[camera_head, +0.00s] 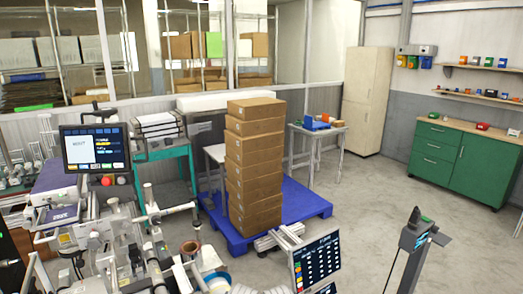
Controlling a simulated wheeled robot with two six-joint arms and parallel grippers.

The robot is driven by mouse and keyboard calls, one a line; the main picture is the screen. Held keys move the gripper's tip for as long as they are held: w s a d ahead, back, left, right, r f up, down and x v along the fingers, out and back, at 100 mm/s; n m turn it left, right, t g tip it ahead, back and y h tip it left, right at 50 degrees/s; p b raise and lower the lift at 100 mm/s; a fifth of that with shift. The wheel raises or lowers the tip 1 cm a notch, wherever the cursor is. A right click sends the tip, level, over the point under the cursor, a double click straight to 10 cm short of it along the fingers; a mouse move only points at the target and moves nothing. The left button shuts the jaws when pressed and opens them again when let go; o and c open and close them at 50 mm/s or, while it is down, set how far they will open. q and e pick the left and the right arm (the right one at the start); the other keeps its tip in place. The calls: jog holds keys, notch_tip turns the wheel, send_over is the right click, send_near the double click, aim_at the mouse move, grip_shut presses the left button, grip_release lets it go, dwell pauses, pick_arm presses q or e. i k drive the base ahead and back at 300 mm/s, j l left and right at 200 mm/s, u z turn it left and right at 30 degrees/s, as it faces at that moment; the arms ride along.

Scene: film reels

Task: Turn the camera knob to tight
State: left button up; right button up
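I cannot make out a camera knob in the head view. A dark device (415,236) with a small light-coloured face sits on top of a pole at the lower right; I cannot tell whether it is the camera. A machine (95,228) with metal rollers, bars and brackets fills the lower left, and any knob on it is too small to identify. A dark control screen (95,147) with a red button (106,181) below it stands on this machine. Neither of my grippers can be made out in this view.
A tall stack of brown boxes (254,165) stands on a blue pallet (300,203). A tilted screen (316,262) is at the bottom centre. A green cabinet (465,160) stands at the right wall. Grey floor (375,215) is open between pallet and cabinet.

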aim_at(125, 226)
jog(key=u, duration=1.35)
